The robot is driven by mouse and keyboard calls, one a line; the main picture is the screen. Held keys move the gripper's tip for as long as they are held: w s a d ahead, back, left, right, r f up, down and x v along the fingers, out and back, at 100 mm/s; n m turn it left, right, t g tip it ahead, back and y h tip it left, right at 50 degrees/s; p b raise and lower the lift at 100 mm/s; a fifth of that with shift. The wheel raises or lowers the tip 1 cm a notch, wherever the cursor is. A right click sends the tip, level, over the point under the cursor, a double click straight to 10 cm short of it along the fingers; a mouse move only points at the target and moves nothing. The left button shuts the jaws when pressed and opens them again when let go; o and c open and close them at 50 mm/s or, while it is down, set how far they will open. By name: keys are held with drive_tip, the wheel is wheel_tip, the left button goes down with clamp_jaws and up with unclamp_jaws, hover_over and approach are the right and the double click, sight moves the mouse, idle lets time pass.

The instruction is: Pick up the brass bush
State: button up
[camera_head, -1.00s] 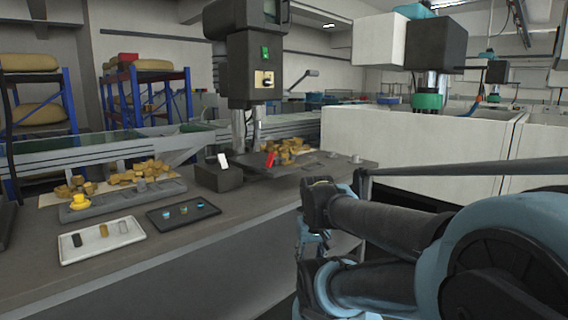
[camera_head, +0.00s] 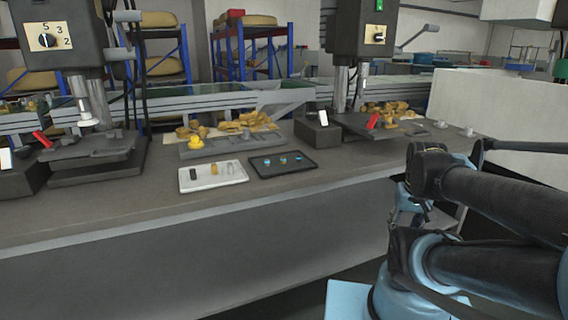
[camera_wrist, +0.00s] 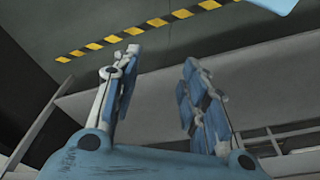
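The brass bush (camera_head: 214,169) is a small gold-brown cylinder standing upright on a white tray (camera_head: 206,187) in the head view. A dark cylinder (camera_head: 194,174) stands to its left and a pale or clear piece (camera_head: 230,168) to its right. My gripper (camera_wrist: 160,60) is open and empty in the wrist view, its two blue fingers spread apart. The bush does not show in the wrist view. In the head view my gripper is largely hidden by my arm, low at the right, well away from the tray.
A black tray (camera_head: 284,172) with several small teal-topped parts lies right of the white tray. Behind is a grey block (camera_head: 237,147) with a yellow part. Drill presses stand left (camera_head: 60,60) and right (camera_head: 362,45). The bench front (camera_head: 180,204) is clear.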

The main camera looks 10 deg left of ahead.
drive_tip(key=shift+o, duration=0.2)
drive_tip(key=w+a+r+n, duration=0.5)
drive_tip(key=w+r+n, duration=0.15)
drive_tip(key=r, duration=0.45)
wheel_tip(320, 180, up, 16)
drive_tip(key=n+g, duration=0.2)
drive_tip(key=n, duration=1.5)
hover_over(283, 160)
drive_tip(key=w, duration=0.1)
drive_tip(key=shift+m, duration=0.25)
drive_tip(key=f, duration=1.1)
drive_tip(key=shift+w+a, duration=0.2)
drive_tip(key=shift+a, duration=0.2)
drive_tip(key=shift+s+d+f, duration=0.1)
drive_tip(key=shift+d+f, duration=0.05)
drive_tip(key=shift+f, duration=1.35)
drive_tip(key=shift+d+f, duration=0.1)
drive_tip(key=shift+f, duration=1.4)
